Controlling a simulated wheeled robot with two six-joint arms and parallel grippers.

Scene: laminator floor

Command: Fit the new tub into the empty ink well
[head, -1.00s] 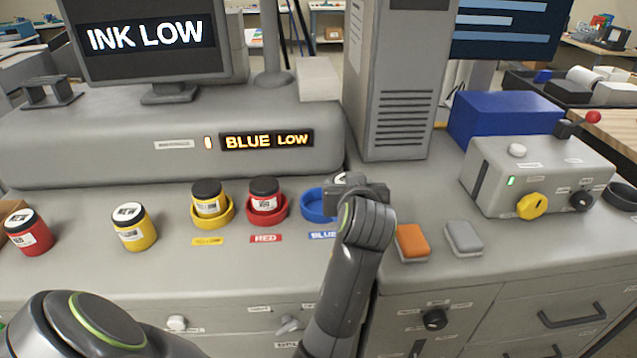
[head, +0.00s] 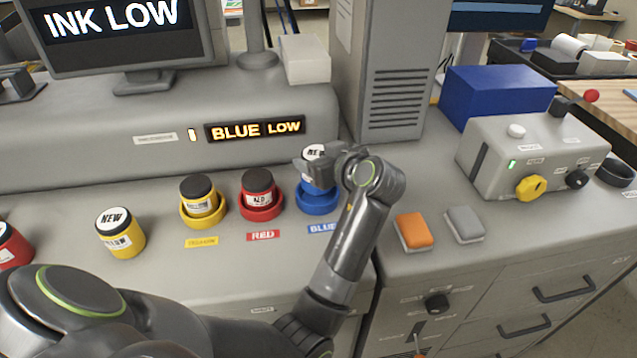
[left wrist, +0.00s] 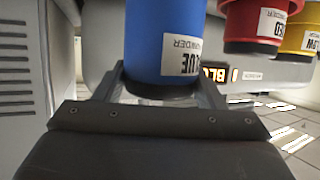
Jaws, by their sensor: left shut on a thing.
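My left gripper (head: 318,172) is shut on the new blue tub, whose white NEW lid (head: 315,152) shows above the jaws in the head view. The left wrist view shows the tub's blue body (left wrist: 165,40), upside down in the picture, between the two fingers (left wrist: 160,92). The blue ink well (head: 318,203) is a blue ring directly below the gripper. The tub's lid stands higher than the lids of the seated tubs. The gripper hides the tub's lower part, so I cannot tell whether its base is inside the ring. My right gripper is out of view.
A red tub (head: 258,188) and a yellow tub (head: 198,193) sit in the wells to the left. A NEW yellow tub (head: 120,233) and another red tub (head: 14,248) stand farther left. Orange (head: 414,231) and grey (head: 464,224) blocks lie to the right.

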